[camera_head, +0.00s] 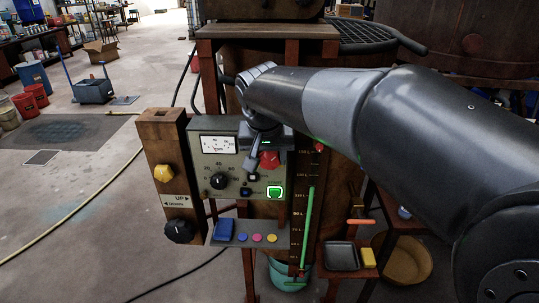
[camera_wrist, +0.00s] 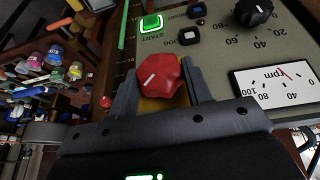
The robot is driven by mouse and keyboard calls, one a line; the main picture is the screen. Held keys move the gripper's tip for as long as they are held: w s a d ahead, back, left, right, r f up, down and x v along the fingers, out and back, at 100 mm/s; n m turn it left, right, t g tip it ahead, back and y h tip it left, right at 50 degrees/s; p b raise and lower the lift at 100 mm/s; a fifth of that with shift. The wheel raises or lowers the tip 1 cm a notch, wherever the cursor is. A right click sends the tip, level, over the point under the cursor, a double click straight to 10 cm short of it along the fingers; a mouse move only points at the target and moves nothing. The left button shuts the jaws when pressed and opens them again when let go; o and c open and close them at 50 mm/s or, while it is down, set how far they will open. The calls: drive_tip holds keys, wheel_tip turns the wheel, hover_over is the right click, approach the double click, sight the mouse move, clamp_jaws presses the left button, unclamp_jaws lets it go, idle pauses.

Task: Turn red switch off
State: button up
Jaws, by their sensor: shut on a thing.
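The red switch (camera_wrist: 163,84) is a lobed knob with a white line, on a grey control panel (camera_wrist: 215,60). It also shows in the camera_head view (camera_head: 269,160), partly covered by my gripper (camera_head: 259,148). In the camera_wrist view my gripper (camera_wrist: 160,93) has one finger on each side of the knob, shut on it. Yellow shows on the panel behind the knob. In that view the white line slants from lower left to upper right. Any labels around the knob are hidden or unreadable.
A lit green START button (camera_head: 275,192), a JOG button (camera_wrist: 189,36) and a black dial (camera_head: 219,181) sit close by. An rpm meter (camera_head: 218,145) is at the upper left. A wooden post (camera_head: 167,215) with yellow and black knobs stands left. A shelf is below.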

drive_tip(key=h, duration=0.2)
drive_tip(key=n+h, duration=0.1)
drive_tip(key=h, duration=0.1)
drive_tip(key=shift+a, duration=0.35)
drive_tip(key=h, duration=0.3)
drive_tip(key=n+h, duration=0.1)
drive_tip(key=shift+a+f+h, duration=0.25)
drive_tip(key=shift+h, duration=0.05)
drive_tip(key=h, duration=0.2)
drive_tip(key=n+t+h, duration=0.1)
drive_tip(key=h, duration=0.1)
drive_tip(key=shift+a+f, duration=0.15)
drive_tip(key=shift+f, duration=0.1)
drive_tip(key=shift+f+n+t+h, duration=0.2)
drive_tip(key=shift+n+t+h, duration=0.5)
drive_tip(key=shift+h, duration=1)
drive_tip(key=o, duration=1)
drive_tip(key=v, duration=1)
drive_tip(key=shift+a+f, duration=0.15)
drive_tip(key=shift+a, duration=0.2)
drive_tip(key=shift+s, duration=0.15)
